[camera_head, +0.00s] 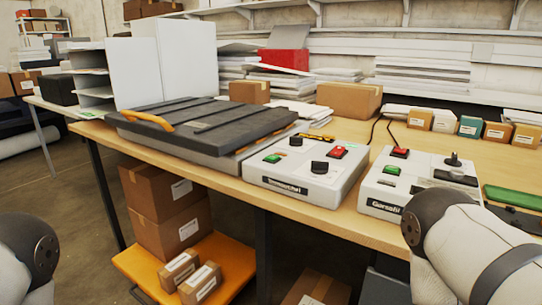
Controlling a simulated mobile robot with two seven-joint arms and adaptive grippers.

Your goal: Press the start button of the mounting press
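The mounting press (205,112) is a wide, low unit with a ribbed dark lid, lying closed on the wooden table, with an orange handle (147,120) at its left. A second control box (385,207) further right has a green button (392,169), a red switch (400,152) and a joystick. I cannot read which button is labelled start. My arm links show at both lower corners; neither gripper is in view.
The wooden table (350,228) has a narrow free front edge. White panels (175,60) stand behind the press. Cardboard boxes (348,100) and small cartons (470,127) line the back. An orange cart (225,258) with boxes is under the table. My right arm overlaps the second box's right side.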

